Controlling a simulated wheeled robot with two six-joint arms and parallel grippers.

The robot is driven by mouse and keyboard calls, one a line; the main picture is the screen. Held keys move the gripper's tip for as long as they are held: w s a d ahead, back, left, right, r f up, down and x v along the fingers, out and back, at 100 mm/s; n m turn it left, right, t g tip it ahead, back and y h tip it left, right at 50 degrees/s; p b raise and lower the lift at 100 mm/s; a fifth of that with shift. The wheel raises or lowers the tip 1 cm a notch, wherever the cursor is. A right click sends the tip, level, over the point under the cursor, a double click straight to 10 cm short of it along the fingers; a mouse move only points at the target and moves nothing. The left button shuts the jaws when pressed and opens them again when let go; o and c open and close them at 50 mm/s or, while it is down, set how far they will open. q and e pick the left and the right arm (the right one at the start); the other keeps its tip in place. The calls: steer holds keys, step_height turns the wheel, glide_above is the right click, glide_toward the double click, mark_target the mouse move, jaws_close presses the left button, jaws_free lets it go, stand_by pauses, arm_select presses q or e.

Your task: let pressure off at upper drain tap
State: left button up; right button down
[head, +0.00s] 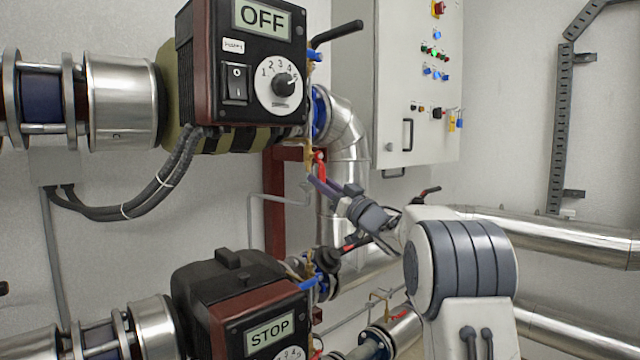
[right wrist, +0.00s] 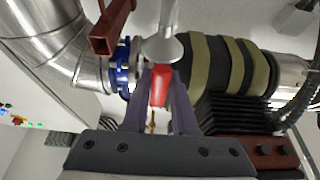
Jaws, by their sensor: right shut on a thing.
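The upper drain tap has a small brass body (head: 309,153) below the upper pump, beside a dark red bracket. Its red lever (head: 320,166) points downward in the head view. My right gripper (head: 314,182) reaches up to it from the lower right. In the right wrist view the red lever (right wrist: 160,88) lies between the two purple fingers of my right gripper (right wrist: 161,78), which is shut on it. A grey metal funnel-like end (right wrist: 162,48) shows just beyond the lever. My left gripper is not in view.
The upper pump (head: 215,70) displays OFF; the lower pump (head: 235,300) displays STOP. A blue-handled valve (head: 313,281) sits by the lower pump. A thin grey drain pipe (head: 262,196), a red bracket (head: 275,215) and a large silver pipe (head: 345,145) crowd the tap. A control cabinet (head: 395,75) hangs behind.

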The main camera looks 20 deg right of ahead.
steer(key=shift+d, duration=0.1)
steer(key=c, duration=0.7)
jaws_free()
steer(key=b+v, duration=0.2)
steer(key=v, duration=0.8)
steer(key=shift+s+f+b, duration=0.15)
steer(key=shift+s+b, duration=0.05)
steer(key=shift+b, duration=0.1)
